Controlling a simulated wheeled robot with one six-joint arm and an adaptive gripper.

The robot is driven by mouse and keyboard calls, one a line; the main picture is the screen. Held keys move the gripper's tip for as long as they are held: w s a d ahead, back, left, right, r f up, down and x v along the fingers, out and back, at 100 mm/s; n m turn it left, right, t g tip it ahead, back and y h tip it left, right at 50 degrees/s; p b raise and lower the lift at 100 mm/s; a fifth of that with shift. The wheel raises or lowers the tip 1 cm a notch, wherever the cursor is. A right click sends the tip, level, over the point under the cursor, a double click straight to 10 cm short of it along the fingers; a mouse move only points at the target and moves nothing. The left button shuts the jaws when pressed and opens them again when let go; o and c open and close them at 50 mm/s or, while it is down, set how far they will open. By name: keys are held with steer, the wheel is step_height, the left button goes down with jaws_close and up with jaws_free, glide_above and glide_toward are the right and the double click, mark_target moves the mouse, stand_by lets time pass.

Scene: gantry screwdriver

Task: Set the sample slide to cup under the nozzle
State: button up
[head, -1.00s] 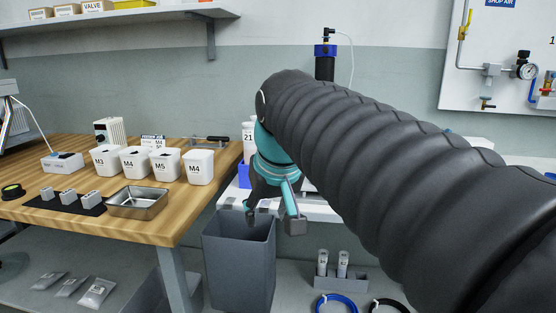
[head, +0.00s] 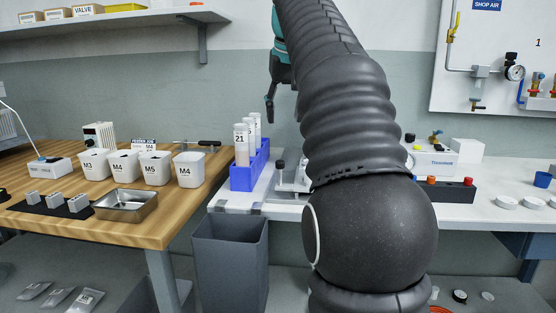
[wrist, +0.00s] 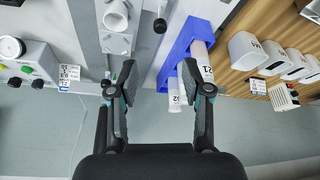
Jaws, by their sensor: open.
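My gripper (wrist: 156,88) is open and empty above the white bench, with its fingers wide apart in the wrist view. In the head view it shows (head: 270,100) high above the blue rack, partly behind my arm. A grey plate with holes (wrist: 118,66) lies ahead of the left finger and carries a white round cup-like part (wrist: 116,16). A black knob on a pale stem (wrist: 160,25) stands to its right. In the head view a black-topped post (head: 281,167) shows beside my arm; my arm hides much of this fixture. I cannot make out the nozzle or the slide's position.
A blue rack (head: 262,158) holds several tubes, including one marked 21 (head: 241,143). The wooden table (head: 170,225) carries white bins and a metal tray (head: 125,204). A grey bin (head: 230,260) stands below. A white device with knobs (wrist: 30,62) is left of the plate.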

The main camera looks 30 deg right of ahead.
mark_target(280, 160)
steer(key=b+x, duration=0.4)
steer(key=x, duration=0.9)
steer(key=shift+r+b, duration=0.1)
steer(key=shift+b, duration=0.25)
jaws_close()
